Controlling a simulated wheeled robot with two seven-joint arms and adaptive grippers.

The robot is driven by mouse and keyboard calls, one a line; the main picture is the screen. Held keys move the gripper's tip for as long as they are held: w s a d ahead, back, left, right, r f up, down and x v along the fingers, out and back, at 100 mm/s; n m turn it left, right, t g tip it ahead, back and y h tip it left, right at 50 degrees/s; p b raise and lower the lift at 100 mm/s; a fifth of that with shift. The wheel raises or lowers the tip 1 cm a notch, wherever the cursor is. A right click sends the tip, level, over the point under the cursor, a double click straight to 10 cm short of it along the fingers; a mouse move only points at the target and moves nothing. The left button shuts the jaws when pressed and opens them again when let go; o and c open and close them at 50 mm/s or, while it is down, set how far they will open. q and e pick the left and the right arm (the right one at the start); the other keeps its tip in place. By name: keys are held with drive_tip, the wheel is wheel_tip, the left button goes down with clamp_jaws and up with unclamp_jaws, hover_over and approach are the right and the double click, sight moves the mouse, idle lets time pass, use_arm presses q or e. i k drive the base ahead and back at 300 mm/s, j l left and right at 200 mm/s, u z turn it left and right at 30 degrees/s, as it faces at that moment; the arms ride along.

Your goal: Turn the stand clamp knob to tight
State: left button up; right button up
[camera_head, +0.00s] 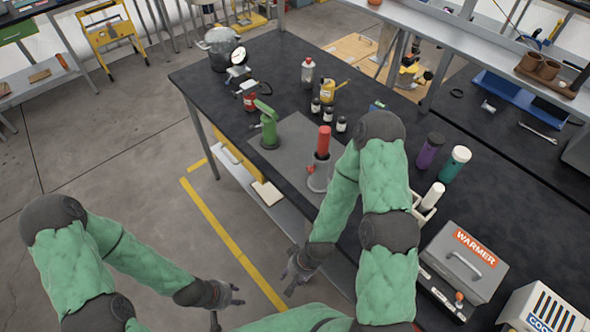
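A grey stand (319,178) holds an upright red cylinder (323,140) on the grey mat of the black bench. A green stand-like tool (266,126) is at the mat's far left. My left gripper (231,294) is over the floor, well away from the bench; its fingers are too small to judge. My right gripper (294,277) is in front of the bench edge, below the grey stand and apart from it. Its fingers look spread and empty.
My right arm covers part of the bench right of the stand. Several small dark bottles (328,113) stand behind the mat. Purple (430,151) and teal bottles (453,166) and a warmer box (464,262) stand to the right. The mat (290,160) between both stands is clear.

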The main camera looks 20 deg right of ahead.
sight(311, 170)
drive_tip(key=i+j+z, duration=0.45)
drive_tip(key=j+z, duration=0.2)
drive_tip(key=j, duration=0.2)
drive_tip(key=z, duration=1)
drive_tip(key=i+j, duration=0.05)
